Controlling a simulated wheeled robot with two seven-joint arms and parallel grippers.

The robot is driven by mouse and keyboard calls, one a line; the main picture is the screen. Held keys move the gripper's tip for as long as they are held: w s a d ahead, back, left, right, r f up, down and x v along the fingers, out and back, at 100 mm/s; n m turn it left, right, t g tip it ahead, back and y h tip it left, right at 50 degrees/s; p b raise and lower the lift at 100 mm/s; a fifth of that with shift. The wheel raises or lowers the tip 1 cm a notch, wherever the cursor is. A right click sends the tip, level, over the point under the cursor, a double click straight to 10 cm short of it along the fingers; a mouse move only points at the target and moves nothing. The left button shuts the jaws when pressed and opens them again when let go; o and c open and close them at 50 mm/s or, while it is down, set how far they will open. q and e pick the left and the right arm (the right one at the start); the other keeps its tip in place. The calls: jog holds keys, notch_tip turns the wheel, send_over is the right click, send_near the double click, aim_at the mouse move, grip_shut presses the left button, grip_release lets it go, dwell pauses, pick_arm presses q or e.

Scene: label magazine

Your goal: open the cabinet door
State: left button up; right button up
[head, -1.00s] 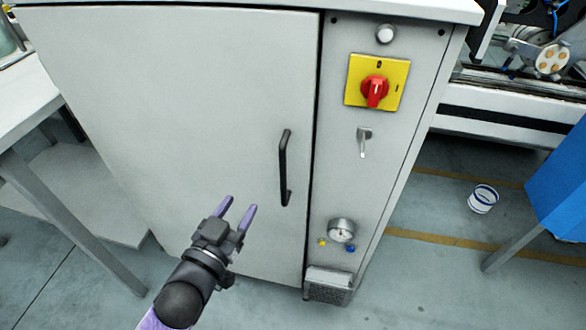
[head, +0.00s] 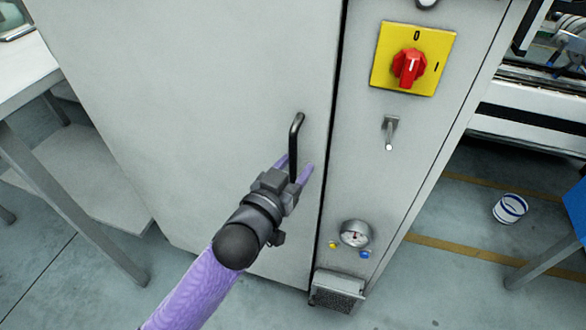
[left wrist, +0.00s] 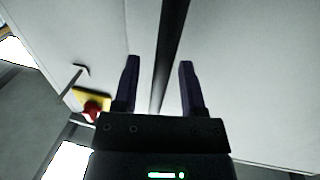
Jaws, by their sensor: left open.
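The cabinet door (head: 190,110) is a large light-grey panel and stands shut against the frame. Its black upright bar handle (head: 296,135) sits near the door's right edge. My left gripper (head: 295,166) is open at the lower part of the handle, with one purple finger on each side of it. In the left wrist view, a dark bar (left wrist: 172,45), which looks like the handle, runs between the two open fingers (left wrist: 158,72). The handle's lower end is hidden behind the gripper in the head view. Whether the fingers touch the handle, I cannot tell.
Right of the door is a fixed panel with a red switch on a yellow plate (head: 412,60), a small metal lever (head: 389,132) and a gauge (head: 355,233). A white table (head: 25,70) stands at the left. A white bucket (head: 510,208) is on the floor at right.

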pick_arm(q)
grip_shut()
dwell(1.3)
